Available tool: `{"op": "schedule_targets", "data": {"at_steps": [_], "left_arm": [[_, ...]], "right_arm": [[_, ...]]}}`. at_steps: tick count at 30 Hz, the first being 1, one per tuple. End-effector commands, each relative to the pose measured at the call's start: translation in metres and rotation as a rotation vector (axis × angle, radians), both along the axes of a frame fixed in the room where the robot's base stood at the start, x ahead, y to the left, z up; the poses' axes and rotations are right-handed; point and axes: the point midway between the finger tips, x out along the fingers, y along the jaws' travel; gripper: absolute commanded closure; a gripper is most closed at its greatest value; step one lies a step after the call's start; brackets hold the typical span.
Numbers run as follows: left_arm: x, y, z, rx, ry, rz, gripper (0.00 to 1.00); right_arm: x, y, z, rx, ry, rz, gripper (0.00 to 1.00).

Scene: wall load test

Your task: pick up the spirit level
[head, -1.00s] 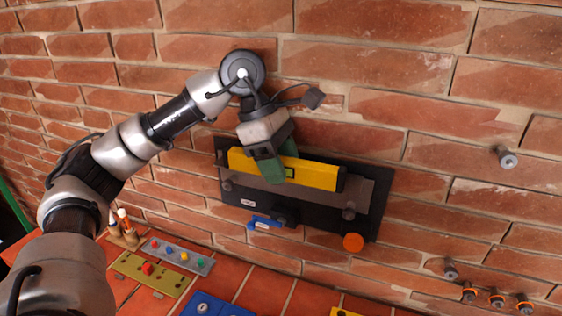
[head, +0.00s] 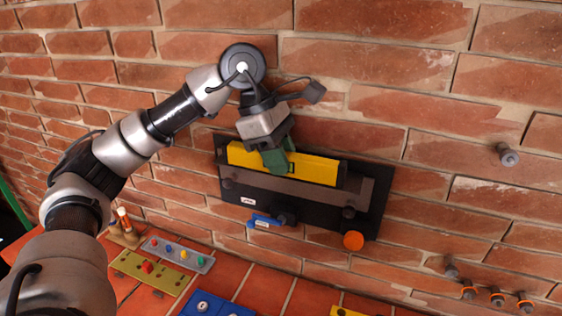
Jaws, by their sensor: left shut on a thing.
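The yellow spirit level (head: 318,170) lies lengthwise along the upper part of a dark wall-mounted plate (head: 377,210), tilted slightly down to the right in the head view. My left gripper (head: 277,162) comes from above and is shut on the level, left of its middle. Its green fingers hide part of the level there. A grey strip (head: 320,193) runs just below the level on the plate. I cannot tell whether the level still touches the plate. My right gripper is out of view.
An orange knob (head: 353,241) and a blue item (head: 264,222) sit along the plate's lower edge. Pegs (head: 507,155) stick out of the brick wall at right. Below lie a gold panel (head: 152,272), a grey button panel (head: 177,255) and a blue block (head: 212,305).

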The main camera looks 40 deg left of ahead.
Motion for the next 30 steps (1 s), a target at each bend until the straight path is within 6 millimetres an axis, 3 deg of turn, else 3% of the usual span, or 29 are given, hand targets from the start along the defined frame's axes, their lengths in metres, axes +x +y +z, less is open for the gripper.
{"op": "schedule_targets", "data": {"at_steps": [7, 18, 30], "left_arm": [[0.000, -0.002, 0.036, -0.003, -0.008, -0.004, 1.00], [-0.049, -0.060, 0.078, -0.001, -0.006, -0.006, 1.00], [-0.074, -0.089, 0.103, -0.002, -0.002, -0.001, 1.00]], "right_arm": [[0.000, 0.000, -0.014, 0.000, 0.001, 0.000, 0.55], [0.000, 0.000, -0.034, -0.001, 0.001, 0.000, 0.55], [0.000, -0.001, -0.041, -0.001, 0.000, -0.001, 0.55]]}}
